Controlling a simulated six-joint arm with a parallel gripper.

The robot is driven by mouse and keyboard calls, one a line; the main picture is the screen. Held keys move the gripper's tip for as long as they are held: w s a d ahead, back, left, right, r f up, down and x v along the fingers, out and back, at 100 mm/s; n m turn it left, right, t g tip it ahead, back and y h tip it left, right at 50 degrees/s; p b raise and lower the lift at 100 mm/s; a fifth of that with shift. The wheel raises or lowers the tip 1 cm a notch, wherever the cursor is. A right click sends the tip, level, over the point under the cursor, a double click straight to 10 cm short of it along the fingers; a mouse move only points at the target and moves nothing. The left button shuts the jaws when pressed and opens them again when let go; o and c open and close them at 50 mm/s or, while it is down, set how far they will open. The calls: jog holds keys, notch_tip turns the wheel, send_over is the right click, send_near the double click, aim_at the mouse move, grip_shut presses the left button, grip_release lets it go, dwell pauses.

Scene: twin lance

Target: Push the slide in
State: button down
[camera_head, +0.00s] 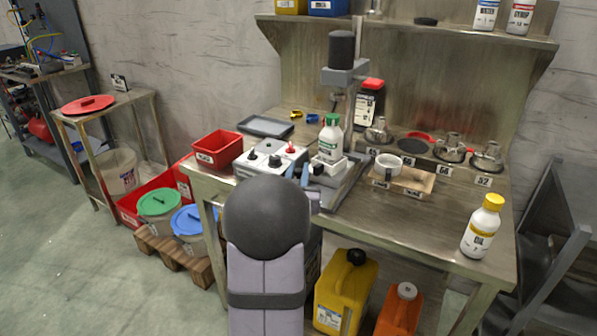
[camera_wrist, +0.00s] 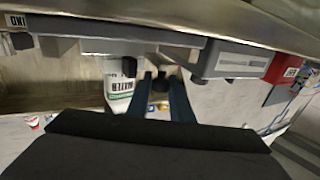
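A bottle with a green cap (camera_head: 330,138) stands upright on a small white carriage (camera_head: 328,165), which I take to be the slide, under the machine's column (camera_head: 347,105). A dark knob (camera_head: 316,169) shows at the carriage's front. My gripper (camera_head: 297,172) is beside it, with its two blue fingers pointing at the machine; my arm hides part of this area. In the wrist view my gripper (camera_wrist: 164,88) has its fingers apart, with a dark knob (camera_wrist: 164,80) near the gap between the tips. Contact cannot be told. The bottle's label (camera_wrist: 120,85) shows to the left.
A control box with knobs (camera_head: 272,160) stands left of the machine, beside a red bin (camera_head: 218,149). A wooden tray (camera_head: 403,179) with a white ring, metal vessels (camera_head: 450,147) and a yellow-capped bottle (camera_head: 482,228) are to the right.

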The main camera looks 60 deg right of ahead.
jog(key=shift+d+b, duration=0.45)
jog(key=shift+d, duration=1.4)
jog(key=shift+r, duration=0.15)
jog(key=c, duration=1.9)
grip_release()
jog(key=shift+d, duration=0.15)
jog(key=shift+b+v, duration=0.5)
jog(key=shift+v, duration=3.2)
